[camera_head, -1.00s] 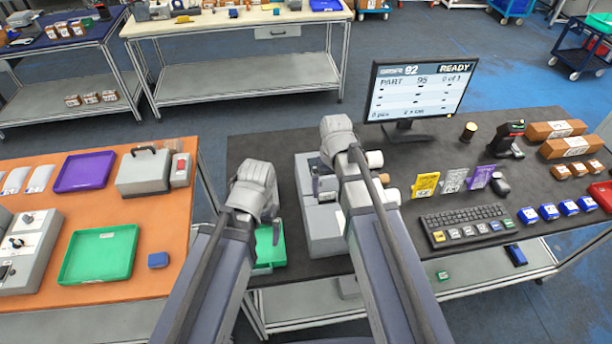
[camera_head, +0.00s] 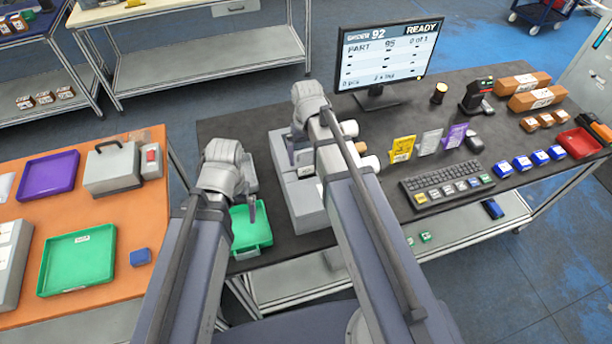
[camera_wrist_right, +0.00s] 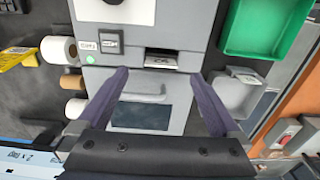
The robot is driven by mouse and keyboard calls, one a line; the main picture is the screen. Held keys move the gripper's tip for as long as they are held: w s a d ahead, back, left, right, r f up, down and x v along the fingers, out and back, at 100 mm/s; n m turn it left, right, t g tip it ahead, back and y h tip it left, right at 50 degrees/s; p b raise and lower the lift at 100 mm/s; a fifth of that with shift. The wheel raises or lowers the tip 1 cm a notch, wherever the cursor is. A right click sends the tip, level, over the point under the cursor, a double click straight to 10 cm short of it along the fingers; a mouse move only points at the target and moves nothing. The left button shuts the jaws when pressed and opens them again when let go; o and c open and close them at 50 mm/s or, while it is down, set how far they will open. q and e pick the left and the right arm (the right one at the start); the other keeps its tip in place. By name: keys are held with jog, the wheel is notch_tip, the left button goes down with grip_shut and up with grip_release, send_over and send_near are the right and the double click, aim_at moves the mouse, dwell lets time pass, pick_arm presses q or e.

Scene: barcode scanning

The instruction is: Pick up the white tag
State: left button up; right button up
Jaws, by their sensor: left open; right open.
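A white card-like tag (camera_head: 430,141) stands upright on the dark bench, between a yellow tag (camera_head: 402,149) and a purple tag (camera_head: 455,135). A small white printed slip (camera_wrist_right: 160,61) also shows in the slot of the grey machine (camera_wrist_right: 172,31) in the right wrist view. My right gripper (camera_wrist_right: 165,75) is open and empty above that machine, its fingers on either side of the slot area. The white upright tag is well to the right of it in the head view. My left gripper (camera_head: 251,202) is open near the green tray (camera_head: 252,240) at the bench's left.
Rolls (camera_wrist_right: 60,50) stick out of the machine's side. A keyboard (camera_head: 445,185), monitor (camera_head: 388,60), scanner (camera_head: 477,95) and several blue boxes (camera_head: 540,157) share the bench. An orange table (camera_head: 100,300) with trays stands at left. Bare bench lies between monitor and tags.

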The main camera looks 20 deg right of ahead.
notch_tip(320, 180, down, 5)
jog(key=b, duration=0.4)
jog(key=shift+w+a+f+b, duration=0.1)
jog(key=shift+w+b, duration=0.05)
jog(key=shift+b, duration=0.25)
jog(key=c, duration=1.4)
jog(key=shift+r, duration=0.2)
notch_tip(320, 180, up, 10)
jog(key=p, duration=1)
jog(key=shift+f, duration=0.15)
